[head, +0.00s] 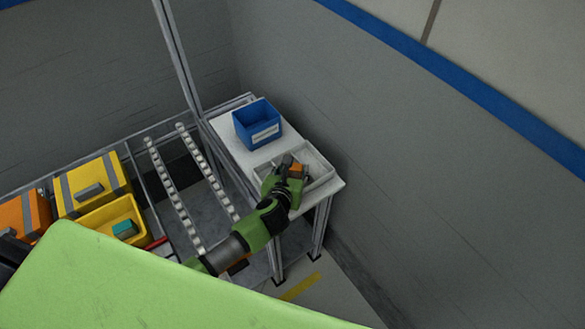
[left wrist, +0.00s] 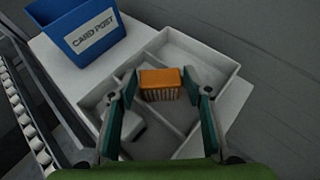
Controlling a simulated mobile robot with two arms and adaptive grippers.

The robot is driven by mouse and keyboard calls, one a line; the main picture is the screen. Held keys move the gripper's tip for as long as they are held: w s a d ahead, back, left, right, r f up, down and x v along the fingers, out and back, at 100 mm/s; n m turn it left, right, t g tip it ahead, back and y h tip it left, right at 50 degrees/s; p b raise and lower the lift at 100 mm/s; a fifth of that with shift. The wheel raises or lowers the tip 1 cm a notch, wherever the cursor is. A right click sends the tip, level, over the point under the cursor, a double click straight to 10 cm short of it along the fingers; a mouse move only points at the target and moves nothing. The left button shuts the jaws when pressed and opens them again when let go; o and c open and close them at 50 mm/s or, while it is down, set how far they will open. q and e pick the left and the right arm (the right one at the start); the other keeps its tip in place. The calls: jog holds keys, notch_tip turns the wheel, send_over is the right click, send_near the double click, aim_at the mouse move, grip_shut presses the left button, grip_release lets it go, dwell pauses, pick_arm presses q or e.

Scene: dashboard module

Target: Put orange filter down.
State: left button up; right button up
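The orange filter (left wrist: 161,84) is a small orange block with a pale ribbed side. In the head view my left gripper (head: 291,166) is over the pale divided tray (head: 318,161), with a bit of the orange filter (head: 298,170) showing. In the left wrist view the filter is over the tray's compartments (left wrist: 203,50). I cannot tell whether its underside touches the tray. My right gripper is not in view.
A blue bin (head: 257,124) labelled "CARD POST" stands on the white table (head: 228,139), beside the tray. A white object (left wrist: 126,124) lies in a near tray compartment. A roller rack (head: 190,190) and yellow boxes (head: 92,187) are to the left. A grey wall is close on the right.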

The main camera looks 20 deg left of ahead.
pick_arm(q)
jog(key=shift+r, duration=0.25)
jog(key=shift+s, duration=0.4)
jog(key=v, duration=1.1)
jog(key=shift+r, duration=0.15)
jog(key=shift+s+d, duration=0.1)
jog(key=shift+s, duration=0.05)
